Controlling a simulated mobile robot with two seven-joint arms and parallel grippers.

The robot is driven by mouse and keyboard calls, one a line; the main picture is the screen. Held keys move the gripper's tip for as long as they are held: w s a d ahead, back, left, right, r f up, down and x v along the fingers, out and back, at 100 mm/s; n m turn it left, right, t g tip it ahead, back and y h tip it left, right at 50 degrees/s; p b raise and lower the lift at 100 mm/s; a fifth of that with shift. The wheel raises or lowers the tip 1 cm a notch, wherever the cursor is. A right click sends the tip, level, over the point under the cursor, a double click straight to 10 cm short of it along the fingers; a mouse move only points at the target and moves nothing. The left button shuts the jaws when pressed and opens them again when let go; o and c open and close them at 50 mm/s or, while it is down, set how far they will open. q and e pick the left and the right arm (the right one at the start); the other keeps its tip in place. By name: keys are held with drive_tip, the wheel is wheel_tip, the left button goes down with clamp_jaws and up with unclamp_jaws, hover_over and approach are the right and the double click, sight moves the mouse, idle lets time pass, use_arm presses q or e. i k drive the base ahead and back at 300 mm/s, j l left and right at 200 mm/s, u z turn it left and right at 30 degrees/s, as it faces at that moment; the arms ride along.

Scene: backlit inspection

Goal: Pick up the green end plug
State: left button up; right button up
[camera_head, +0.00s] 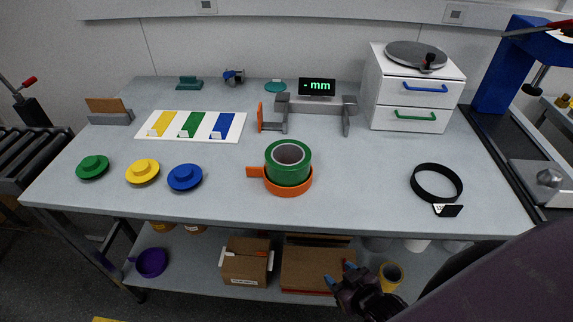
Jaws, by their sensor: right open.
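The green end plug (93,166) is a round disc with a raised knob, lying on the left part of the grey workbench (225,205). A yellow end plug (142,171) and a blue end plug (185,177) lie in a row to its right. My right gripper (340,273) shows at the bottom, low in front of the bench, with its blue-tipped fingers apart and nothing between them. It is far to the right of the green plug and below bench height in the picture. My left gripper is not in view.
A white board (222,139) with yellow, green and blue fields lies behind the plugs. A green ring (287,174) sits on an orange holder (297,192) at the middle. A black band (419,184) and a white drawer unit (410,110) are on the right.

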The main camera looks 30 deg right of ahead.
sight(91, 167)
drive_tip(key=z, duration=0.35)
drive_tip(key=i+j+z, duration=0.15)
drive_tip(key=j+z, duration=0.15)
drive_tip(key=i+j+z, duration=0.1)
drive_tip(key=j+z, duration=0.25)
drive_tip(key=i+j, duration=0.1)
drive_tip(key=j, duration=0.4)
drive_tip(key=i+j+z, duration=0.1)
drive_tip(key=j, duration=0.9)
drive_tip(key=i+z, duration=0.05)
